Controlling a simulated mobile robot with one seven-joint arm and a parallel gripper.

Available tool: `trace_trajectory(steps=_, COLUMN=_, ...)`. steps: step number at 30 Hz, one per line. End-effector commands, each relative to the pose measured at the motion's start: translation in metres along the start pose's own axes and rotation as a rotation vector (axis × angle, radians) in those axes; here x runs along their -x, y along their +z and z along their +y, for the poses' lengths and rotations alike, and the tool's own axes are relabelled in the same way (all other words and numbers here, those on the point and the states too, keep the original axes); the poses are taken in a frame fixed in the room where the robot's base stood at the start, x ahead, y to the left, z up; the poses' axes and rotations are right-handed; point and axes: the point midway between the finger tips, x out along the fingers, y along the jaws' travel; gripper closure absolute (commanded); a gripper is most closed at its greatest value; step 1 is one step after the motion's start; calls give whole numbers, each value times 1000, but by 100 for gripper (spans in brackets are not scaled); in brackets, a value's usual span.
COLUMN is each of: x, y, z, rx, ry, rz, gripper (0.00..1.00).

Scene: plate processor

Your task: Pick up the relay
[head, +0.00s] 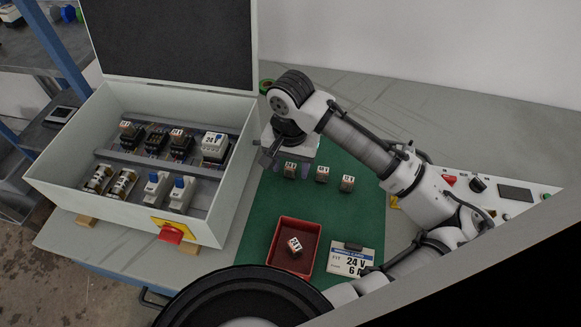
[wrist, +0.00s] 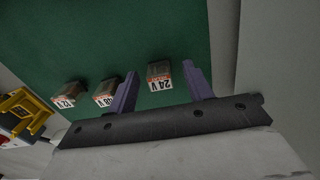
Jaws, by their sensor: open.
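Three small relays stand in a row on the green mat. In the head view they are the left relay (head: 290,170), the middle relay (head: 322,174) and the right relay (head: 347,183). The wrist view shows a 24 V relay (wrist: 160,76), a middle relay (wrist: 106,94) whose label is partly hidden by a finger, and a 12 V relay (wrist: 67,96). In the wrist view the 24 V relay appears between the fingertips (wrist: 160,68), with no contact visible.
A card (head: 351,259) reads 24 V, 6 A. A red tray (head: 272,258) holds another relay (head: 293,245). The open white cabinet (head: 233,185) with fitted components stands close on the left. A control panel (head: 515,193) is at right, beyond my arm.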

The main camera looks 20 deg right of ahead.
Motion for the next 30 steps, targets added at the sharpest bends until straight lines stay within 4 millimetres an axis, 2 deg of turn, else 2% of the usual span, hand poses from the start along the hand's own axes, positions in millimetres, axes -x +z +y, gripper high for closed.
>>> trace_trajectory(steps=3, x=-9, y=0, z=0, rx=0, ry=0, rz=0, gripper=49)
trace_trajectory(steps=10, x=-10, y=0, z=0, rx=0, ry=0, rz=0, gripper=49)
trace_trajectory(steps=21, x=-10, y=0, z=0, rx=0, ry=0, rz=0, gripper=97)
trace_trajectory(steps=30, x=-7, y=0, z=0, rx=0, ry=0, rz=1, gripper=97)
